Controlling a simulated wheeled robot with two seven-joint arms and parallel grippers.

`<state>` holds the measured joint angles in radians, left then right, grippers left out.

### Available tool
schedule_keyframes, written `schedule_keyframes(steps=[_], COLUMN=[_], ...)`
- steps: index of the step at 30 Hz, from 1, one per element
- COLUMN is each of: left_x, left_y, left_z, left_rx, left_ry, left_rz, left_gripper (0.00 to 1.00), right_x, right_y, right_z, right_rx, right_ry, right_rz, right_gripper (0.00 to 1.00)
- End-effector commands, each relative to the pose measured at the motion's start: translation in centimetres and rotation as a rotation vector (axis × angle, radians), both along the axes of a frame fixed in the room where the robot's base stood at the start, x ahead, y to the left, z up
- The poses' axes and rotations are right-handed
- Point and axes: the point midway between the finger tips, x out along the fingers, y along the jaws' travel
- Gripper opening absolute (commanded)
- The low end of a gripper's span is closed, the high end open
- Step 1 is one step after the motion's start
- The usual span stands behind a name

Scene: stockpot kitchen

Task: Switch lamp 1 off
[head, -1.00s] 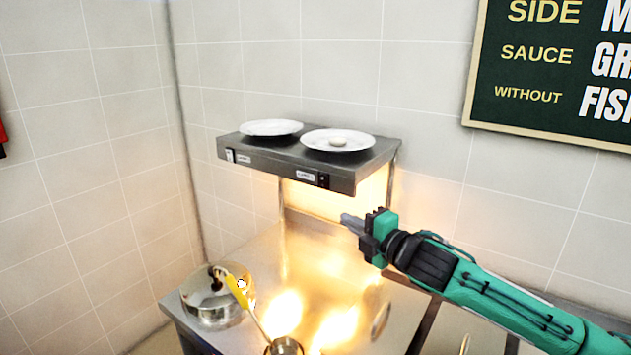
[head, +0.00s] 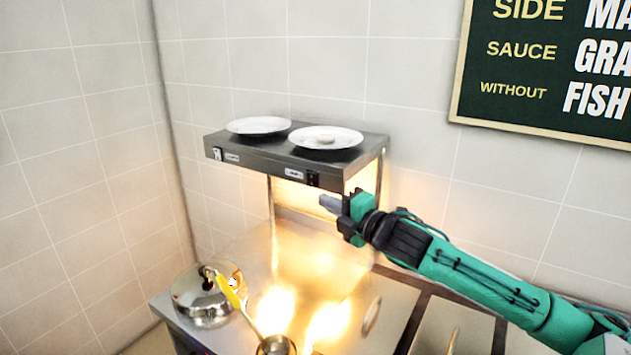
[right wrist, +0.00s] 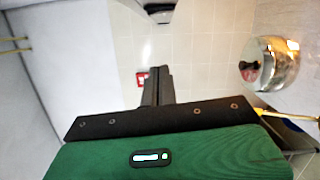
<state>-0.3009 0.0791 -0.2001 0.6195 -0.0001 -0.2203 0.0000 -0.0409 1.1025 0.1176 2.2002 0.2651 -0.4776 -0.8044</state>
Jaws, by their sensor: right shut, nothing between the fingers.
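The heat-lamp shelf (head: 270,172) stands over the counter on posts. Its front edge carries a left switch (head: 217,154) with a small label (head: 232,157), and a dark right switch (head: 312,179) with another label (head: 294,174). The label text is too small to read. Two bright patches glow on the counter under the shelf. My right gripper (head: 328,202) is shut and empty, its tips just below and right of the right switch, apparently apart from it. Its fingers (right wrist: 157,85) also show in the right wrist view. My left gripper is not in view.
Two white plates (head: 258,125) (head: 318,137) sit on top of the shelf. A shiny lidded pot (head: 205,305) stands at the counter's left, also in the right wrist view (right wrist: 268,62). A yellow-handled utensil (head: 232,293) leans from a small metal container (head: 275,346).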

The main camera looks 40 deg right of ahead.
Motion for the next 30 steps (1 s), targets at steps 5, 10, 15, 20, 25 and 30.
schedule_keyframes(steps=[5, 10, 15, 20, 25, 30], left_x=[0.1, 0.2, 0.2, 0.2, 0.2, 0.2], left_y=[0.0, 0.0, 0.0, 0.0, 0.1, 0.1], left_z=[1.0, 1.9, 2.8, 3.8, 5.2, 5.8], left_rx=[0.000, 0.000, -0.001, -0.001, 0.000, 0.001], left_ry=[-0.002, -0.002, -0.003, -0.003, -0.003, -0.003], left_rz=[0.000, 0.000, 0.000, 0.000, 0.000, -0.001], left_gripper=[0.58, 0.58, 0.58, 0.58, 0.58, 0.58], right_x=[1.6, 3.3, 5.2, 7.3, 8.3, 8.8], right_y=[0.2, 0.4, 0.8, 1.1, -1.1, -2.3], right_z=[0.4, 0.5, 0.5, 0.6, 0.8, 0.8], right_rx=[0.003, 0.003, 0.002, 0.003, -0.002, 0.000], right_ry=[-0.003, -0.003, -0.002, -0.001, 0.002, 0.002], right_rz=[-0.002, -0.002, 0.000, -0.001, -0.002, 0.000], right_gripper=[0.00, 0.00, 0.00, 0.00, 0.00, 0.00])
